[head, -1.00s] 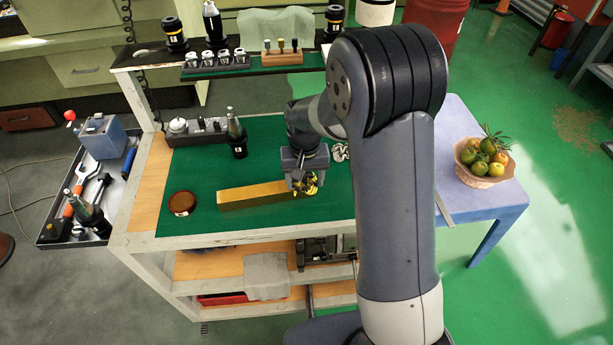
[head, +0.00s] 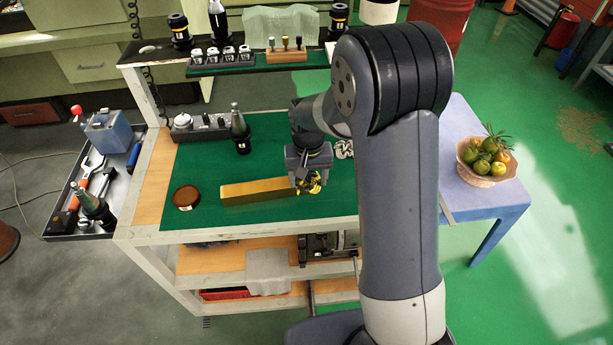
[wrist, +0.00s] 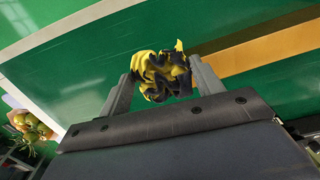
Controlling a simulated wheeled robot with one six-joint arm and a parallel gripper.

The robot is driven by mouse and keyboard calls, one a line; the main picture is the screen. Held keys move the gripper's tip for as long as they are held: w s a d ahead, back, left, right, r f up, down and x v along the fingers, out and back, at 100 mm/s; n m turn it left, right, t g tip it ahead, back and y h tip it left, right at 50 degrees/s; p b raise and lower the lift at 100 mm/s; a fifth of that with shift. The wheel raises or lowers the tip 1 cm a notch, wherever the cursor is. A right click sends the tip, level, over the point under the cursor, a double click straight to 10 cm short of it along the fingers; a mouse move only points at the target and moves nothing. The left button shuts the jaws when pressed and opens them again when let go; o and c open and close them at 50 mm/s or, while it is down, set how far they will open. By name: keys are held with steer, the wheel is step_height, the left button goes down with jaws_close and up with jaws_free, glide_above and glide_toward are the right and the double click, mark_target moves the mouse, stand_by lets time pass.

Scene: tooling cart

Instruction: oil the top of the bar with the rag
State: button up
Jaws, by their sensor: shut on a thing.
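The bar (head: 255,191) is a long gold-coloured block lying on the green mat of the cart top. In the wrist view the bar (wrist: 262,52) lies at the right, beyond the gripper. My gripper (head: 308,184) is at the bar's right end in the head view. It is shut on the rag (wrist: 163,74), a crumpled yellow and black cloth between the two fingers. The rag also shows below the gripper in the head view (head: 312,187). In the wrist view a strip of green mat shows between rag and bar. I cannot tell the rag's height above the mat.
A round brown tin (head: 186,197) sits left of the bar. A dark bottle-shaped holder (head: 240,132) stands behind it. A shelf with several tools (head: 225,58) runs along the back. The mat in front of the bar is clear.

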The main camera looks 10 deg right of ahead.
steer(key=r, duration=0.1)
steer(key=r+p, duration=0.1)
steer(key=shift+w+r, duration=0.3)
steer(key=shift+r+p, duration=1.5)
steer(key=shift+r, duration=0.9)
